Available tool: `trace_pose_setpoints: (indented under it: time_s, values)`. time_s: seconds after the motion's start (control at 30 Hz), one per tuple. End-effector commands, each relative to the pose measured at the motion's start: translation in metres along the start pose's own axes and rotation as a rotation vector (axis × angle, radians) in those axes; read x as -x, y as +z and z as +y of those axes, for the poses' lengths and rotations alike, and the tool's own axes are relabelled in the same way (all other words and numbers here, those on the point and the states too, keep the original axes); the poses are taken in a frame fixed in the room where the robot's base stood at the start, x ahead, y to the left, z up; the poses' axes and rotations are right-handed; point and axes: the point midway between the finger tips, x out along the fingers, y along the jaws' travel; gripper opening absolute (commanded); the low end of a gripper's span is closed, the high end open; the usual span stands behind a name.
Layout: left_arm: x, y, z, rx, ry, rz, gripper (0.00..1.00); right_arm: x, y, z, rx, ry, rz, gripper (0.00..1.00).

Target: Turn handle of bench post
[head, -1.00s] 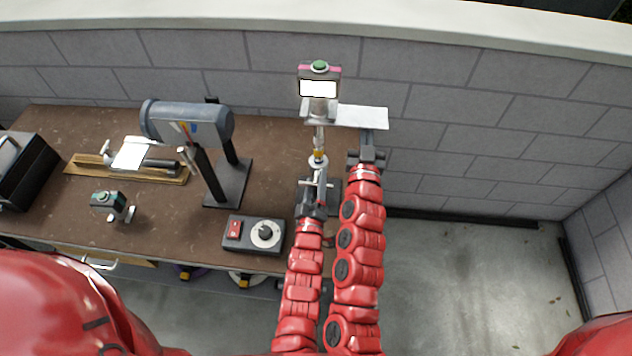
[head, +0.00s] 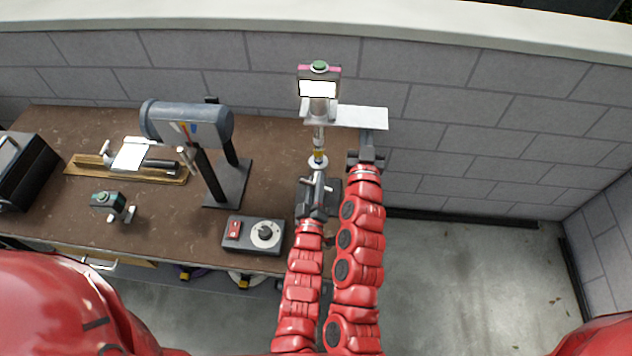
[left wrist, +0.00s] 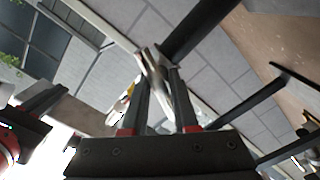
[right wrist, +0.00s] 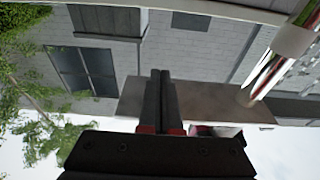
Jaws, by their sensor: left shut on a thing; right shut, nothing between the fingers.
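The bench post (head: 319,138) is a slim metal column with a yellow band. It carries a boxy head (head: 319,86) with a green top and pink edges. My left gripper (head: 318,180) is low at the post and shut on its silver handle. In the left wrist view, the handle (left wrist: 166,78) lies slantwise between the two fingers (left wrist: 165,95). In the head view, the gripper hides most of the handle. My right gripper (head: 367,153) is shut and empty, just right of the post and below a pale plate (head: 362,117). The right wrist view shows its fingers (right wrist: 161,95) together.
The brown workbench (head: 270,185) holds a grey cylindrical machine (head: 187,124) on a dark stand, a control box (head: 254,234) with a dial, a small green-topped device (head: 107,201) and a wooden-based fixture (head: 125,165). A block wall (head: 450,95) stands behind. Floor at right is clear.

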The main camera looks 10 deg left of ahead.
Motion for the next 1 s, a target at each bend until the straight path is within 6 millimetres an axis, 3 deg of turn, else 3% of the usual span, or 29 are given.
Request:
trace_pose_setpoints:
  time_s: [1.0]
  values:
    - [0.0009, 0.0018, -0.0014, -0.931, -0.002, -0.006, 0.0, -0.0006, -0.0023, 0.0013, 0.0, 0.003, 0.005, 0.0]
